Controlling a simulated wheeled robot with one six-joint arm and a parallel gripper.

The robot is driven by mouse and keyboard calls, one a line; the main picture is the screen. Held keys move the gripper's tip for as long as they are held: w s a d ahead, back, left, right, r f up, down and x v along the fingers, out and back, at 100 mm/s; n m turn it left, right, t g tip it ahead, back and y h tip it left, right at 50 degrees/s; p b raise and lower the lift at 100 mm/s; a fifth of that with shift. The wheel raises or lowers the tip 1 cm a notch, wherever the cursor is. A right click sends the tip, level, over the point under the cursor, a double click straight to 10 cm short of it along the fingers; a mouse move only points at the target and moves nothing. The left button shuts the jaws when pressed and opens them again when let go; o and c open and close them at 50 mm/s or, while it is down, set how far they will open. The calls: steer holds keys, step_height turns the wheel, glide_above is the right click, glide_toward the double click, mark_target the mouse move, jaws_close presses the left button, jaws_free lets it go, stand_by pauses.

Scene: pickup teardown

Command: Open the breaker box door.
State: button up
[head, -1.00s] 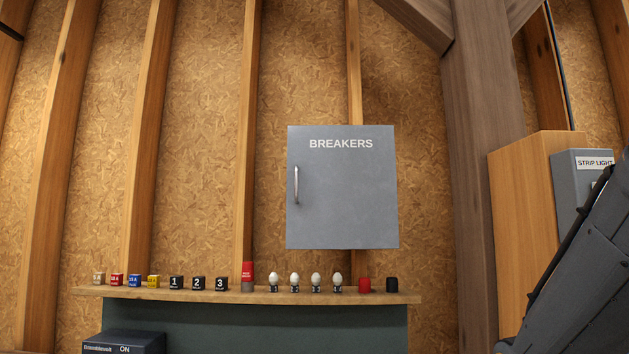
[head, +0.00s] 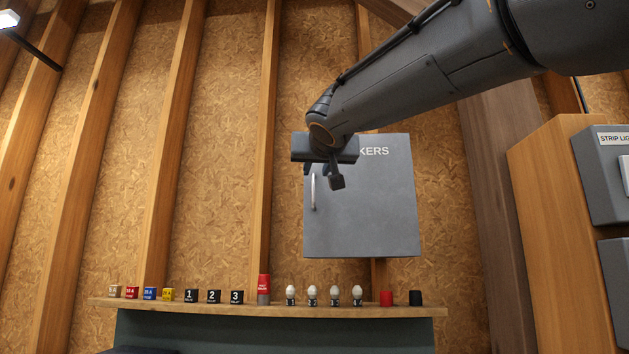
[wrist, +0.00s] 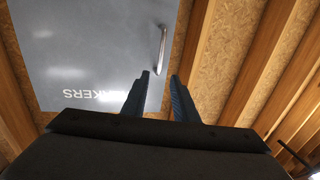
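The grey breaker box (head: 375,215) hangs on the wall, and its door, marked BREAKERS, is shut. A silver vertical handle (head: 313,192) sits near the door's left edge; it also shows in the wrist view (wrist: 161,50). My gripper (head: 322,176) is in front of the upper left part of the door and hides some of the lettering. In the wrist view my gripper (wrist: 160,75) has its two fingers apart with nothing between them. The handle appears beyond the fingertips, and I see no contact.
A wooden cabinet (head: 550,200) with a grey strip light box (head: 605,180) stands at the right.

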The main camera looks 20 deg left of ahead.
mark_target(314, 179)
steer(key=p+x, duration=0.2)
steer(key=x, duration=0.4)
steer(key=shift+w+a+p, duration=0.1)
steer(key=shift+w+p, duration=0.2)
steer(key=shift+w, duration=0.05)
steer(key=shift+f, duration=0.1)
jaws_close()
stand_by(1.0)
